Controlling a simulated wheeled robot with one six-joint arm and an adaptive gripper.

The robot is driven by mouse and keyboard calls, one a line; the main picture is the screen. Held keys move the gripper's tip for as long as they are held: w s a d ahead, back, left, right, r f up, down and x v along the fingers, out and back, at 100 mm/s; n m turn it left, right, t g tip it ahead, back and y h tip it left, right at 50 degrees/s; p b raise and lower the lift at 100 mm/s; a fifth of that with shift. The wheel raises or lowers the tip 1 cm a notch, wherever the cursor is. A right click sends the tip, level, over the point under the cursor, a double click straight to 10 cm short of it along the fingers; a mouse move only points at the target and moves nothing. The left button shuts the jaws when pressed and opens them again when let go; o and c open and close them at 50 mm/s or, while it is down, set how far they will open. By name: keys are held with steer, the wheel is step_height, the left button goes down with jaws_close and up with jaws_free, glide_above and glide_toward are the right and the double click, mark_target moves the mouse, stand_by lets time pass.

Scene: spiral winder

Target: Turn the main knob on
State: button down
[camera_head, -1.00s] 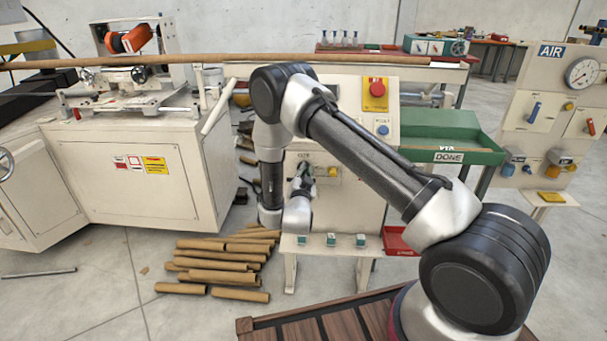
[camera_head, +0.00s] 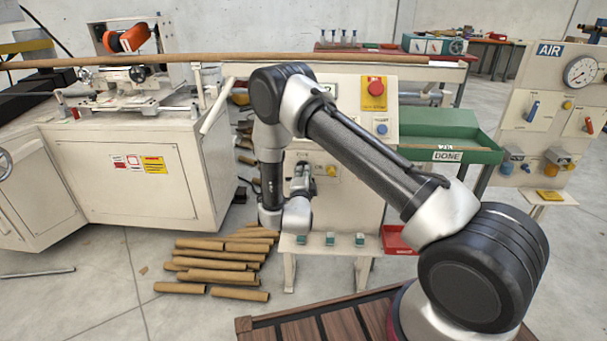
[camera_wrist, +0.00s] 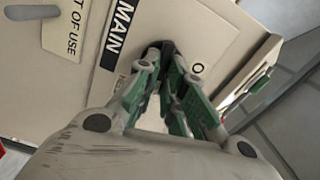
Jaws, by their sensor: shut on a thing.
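The main knob (camera_wrist: 167,46) is a small dark knob on the cream panel, beside the black "MAIN" label (camera_wrist: 122,30). In the wrist view it is mostly hidden between my fingertips, so its pointer is not clear. An "O" mark (camera_wrist: 197,68) shows on the plate just right of it. My gripper (camera_wrist: 163,54), with green-sided fingers, is shut on the knob. In the head view my gripper (camera_head: 301,176) is at the front of the cream control cabinet (camera_head: 355,205), and the knob cannot be made out there.
An "OUT OF USE" plate (camera_wrist: 66,35) with a grey lever is left of the label. The cabinet carries a red emergency button (camera_head: 375,87) and a blue button (camera_head: 382,129). A green "DONE" tray (camera_head: 455,142) stands right. Cardboard tubes (camera_head: 215,275) lie on the floor.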

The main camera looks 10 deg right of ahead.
steer(key=shift+f+m, duration=0.1)
steer(key=shift+m, duration=0.9)
steer(key=c, duration=1.5)
jaws_free()
steer(key=v, duration=1.2)
